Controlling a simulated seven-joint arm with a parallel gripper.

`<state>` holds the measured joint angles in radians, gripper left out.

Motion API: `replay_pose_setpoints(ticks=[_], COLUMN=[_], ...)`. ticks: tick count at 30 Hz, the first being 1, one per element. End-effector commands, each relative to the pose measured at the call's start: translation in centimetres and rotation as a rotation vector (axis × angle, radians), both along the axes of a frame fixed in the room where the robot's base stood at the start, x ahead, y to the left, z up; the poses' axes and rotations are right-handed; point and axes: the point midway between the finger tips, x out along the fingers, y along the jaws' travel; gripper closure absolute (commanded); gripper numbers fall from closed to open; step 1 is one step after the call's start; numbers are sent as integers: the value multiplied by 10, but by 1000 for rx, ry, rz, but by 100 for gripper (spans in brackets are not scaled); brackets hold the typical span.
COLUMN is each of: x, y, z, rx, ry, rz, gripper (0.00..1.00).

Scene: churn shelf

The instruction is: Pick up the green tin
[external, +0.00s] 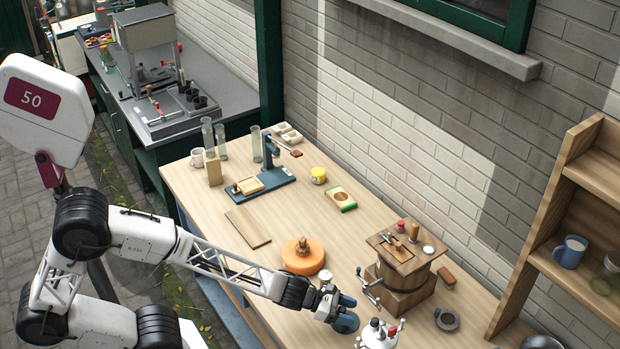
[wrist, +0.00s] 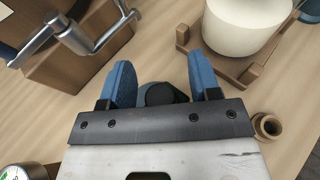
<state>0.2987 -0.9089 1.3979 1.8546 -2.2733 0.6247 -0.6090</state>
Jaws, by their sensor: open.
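My gripper (external: 350,312) is low over the front of the bench, left of the wooden churn, with its blue fingers apart. In the wrist view the open fingers (wrist: 161,68) have a dark, round-topped object with a grey-green side (wrist: 166,94) between or just below them. I cannot tell whether it is the green tin or whether the fingers touch it. A round metal-rimmed lid with green marking (wrist: 22,172) is cut off at the bottom left of the wrist view. No tin is clearly green in the external view.
The wooden churn (external: 400,262) with its metal crank (wrist: 75,35) stands close by. A white cylinder (wrist: 245,22) sits in a wooden holder. An orange round piece (external: 303,257), a yellow tin (external: 318,176) and a blue stand (external: 268,190) are farther back. The shelf (external: 560,215) is right.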

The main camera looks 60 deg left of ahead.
Motion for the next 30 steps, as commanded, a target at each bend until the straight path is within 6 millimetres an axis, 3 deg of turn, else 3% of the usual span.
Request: replay_pose_setpoints(ticks=[9,20,30], x=[0,0,0], y=[0,0,0], z=[0,0,1], rx=[0,1,1], ry=[0,1,1], rz=[0,0,0], gripper=[45,99,99])
